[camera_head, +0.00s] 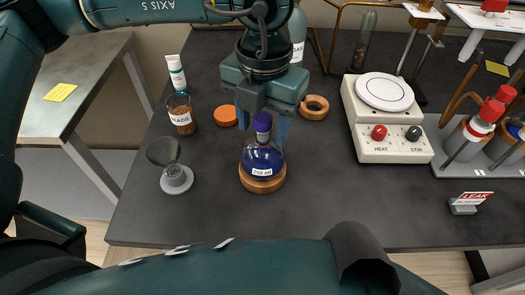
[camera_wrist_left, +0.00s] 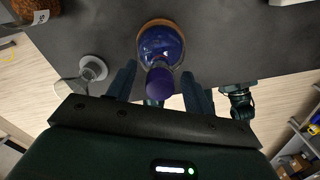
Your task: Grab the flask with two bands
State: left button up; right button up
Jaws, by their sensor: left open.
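A round flask of dark blue liquid (camera_head: 262,158) with a purple cap and a "250 ml" label stands upright on a cork ring (camera_head: 262,184). In the left wrist view the flask (camera_wrist_left: 160,43) is seen from above, its purple cap (camera_wrist_left: 160,83) toward me. No bands can be made out on it. My left gripper (camera_head: 262,122) is open, pointing down, with a finger on each side of the cap and neck. In the left wrist view the gripper (camera_wrist_left: 160,84) shows both fingers apart from the cap. Another labelled vessel (camera_head: 298,32) is partly hidden behind my left arm.
Left of the flask are a glass funnel-shaped vessel on a grey base (camera_head: 176,180), a labelled brown jar (camera_head: 181,115), a tube (camera_head: 176,73) and an orange disc (camera_head: 225,116). An empty cork ring (camera_head: 314,107) lies behind. A hotplate (camera_head: 388,118) stands right. The front bench is clear.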

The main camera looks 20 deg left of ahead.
pick_arm(q)
jog(key=shift+f, duration=0.6)
grip_shut()
